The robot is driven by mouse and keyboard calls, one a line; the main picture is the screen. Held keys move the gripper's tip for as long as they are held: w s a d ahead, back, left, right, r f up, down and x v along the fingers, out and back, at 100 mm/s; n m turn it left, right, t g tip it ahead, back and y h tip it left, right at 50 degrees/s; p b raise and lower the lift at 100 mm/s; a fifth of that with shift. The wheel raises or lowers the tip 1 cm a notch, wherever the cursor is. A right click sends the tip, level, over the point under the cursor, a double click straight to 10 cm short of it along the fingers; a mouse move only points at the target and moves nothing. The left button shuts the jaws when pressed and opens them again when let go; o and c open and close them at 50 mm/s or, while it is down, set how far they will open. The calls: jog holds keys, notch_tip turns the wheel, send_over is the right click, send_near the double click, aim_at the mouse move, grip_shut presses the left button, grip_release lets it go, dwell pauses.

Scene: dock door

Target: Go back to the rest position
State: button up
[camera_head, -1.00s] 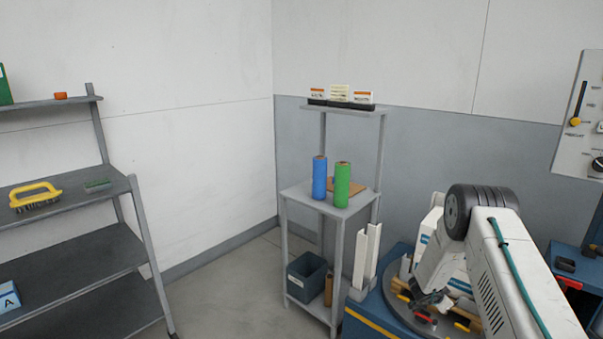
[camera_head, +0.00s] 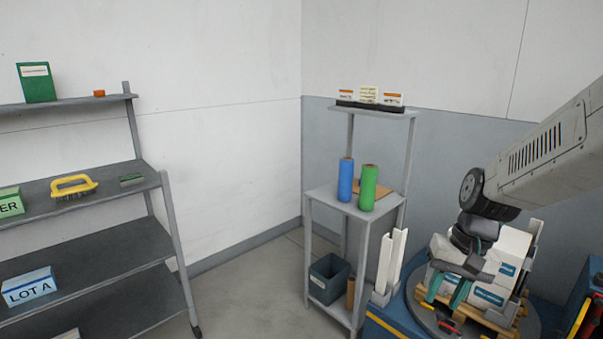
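My arm comes in from the right edge and bends down at a dark joint. My gripper (camera_head: 449,289) is at its lower end, with two teal fingertips pointing down. The fingertips stand apart and I see nothing held between them. The gripper is in front of white cartons with blue labels (camera_head: 489,297) on a wooden pallet (camera_head: 500,318). I cannot tell whether it touches them. The pallet is on a round grey turntable (camera_head: 425,318), partly hidden by the load.
A grey stand (camera_head: 332,200) holds a blue roll (camera_head: 346,180) and a green roll (camera_head: 368,188). White angle pieces (camera_head: 391,262) stand between it and the turntable. A dark shelf rack (camera_head: 95,237) is at left, with a yellow-handled brush (camera_head: 73,184). Floor between is clear.

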jog(key=s+r+n+t+h, duration=0.1)
jog(key=s+r, duration=0.3)
jog(key=s, duration=0.5)
jog(key=s+r+n+h, duration=0.1)
jog(key=s+r, duration=0.4)
jog(key=s, duration=0.5)
jog(key=shift+a+r+n+t, duration=0.3)
jog(key=shift+a+n+t, duration=0.1)
jog(key=shift+n, duration=0.1)
